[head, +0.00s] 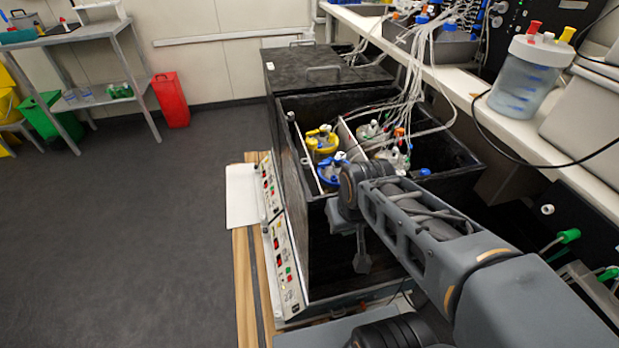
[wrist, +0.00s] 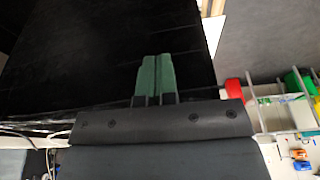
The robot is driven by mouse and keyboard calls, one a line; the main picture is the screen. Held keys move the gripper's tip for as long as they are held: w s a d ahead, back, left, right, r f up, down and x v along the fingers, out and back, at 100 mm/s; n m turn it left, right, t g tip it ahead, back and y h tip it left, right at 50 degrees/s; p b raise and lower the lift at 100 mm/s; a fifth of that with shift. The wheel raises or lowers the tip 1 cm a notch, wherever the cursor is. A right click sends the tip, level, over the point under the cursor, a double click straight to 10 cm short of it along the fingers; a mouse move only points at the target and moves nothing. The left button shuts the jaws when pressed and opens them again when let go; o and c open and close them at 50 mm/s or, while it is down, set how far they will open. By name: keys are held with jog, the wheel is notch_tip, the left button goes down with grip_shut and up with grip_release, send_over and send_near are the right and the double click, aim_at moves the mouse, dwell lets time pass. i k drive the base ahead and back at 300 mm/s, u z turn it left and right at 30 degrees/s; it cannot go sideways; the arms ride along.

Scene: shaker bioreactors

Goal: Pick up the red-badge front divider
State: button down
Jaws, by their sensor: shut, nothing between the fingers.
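I cannot make out a red badge on any divider. Two thin, pale-edged dividers stand in the open black shaker box (head: 455,150) in the head view: a left one (head: 306,155) near the front wall and another (head: 350,137) farther right. I cannot tell whether either is the red-badge one. My gripper (head: 362,262) points down over the near, dark part of the box, closer to me than the vessels. In the wrist view my gripper (wrist: 156,58) shows two green fingertips together, shut and empty, before a large black surface (wrist: 100,50).
A closed black lid (head: 325,68) lies behind. A clear jar (head: 530,75) stands on the shelf. The floor at left is open.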

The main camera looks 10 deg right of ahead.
aim_at(315, 188)
jog(key=z, duration=0.8)
jog(key=k, duration=0.9)
jog(key=u, duration=0.8)
jog(key=i, duration=1)
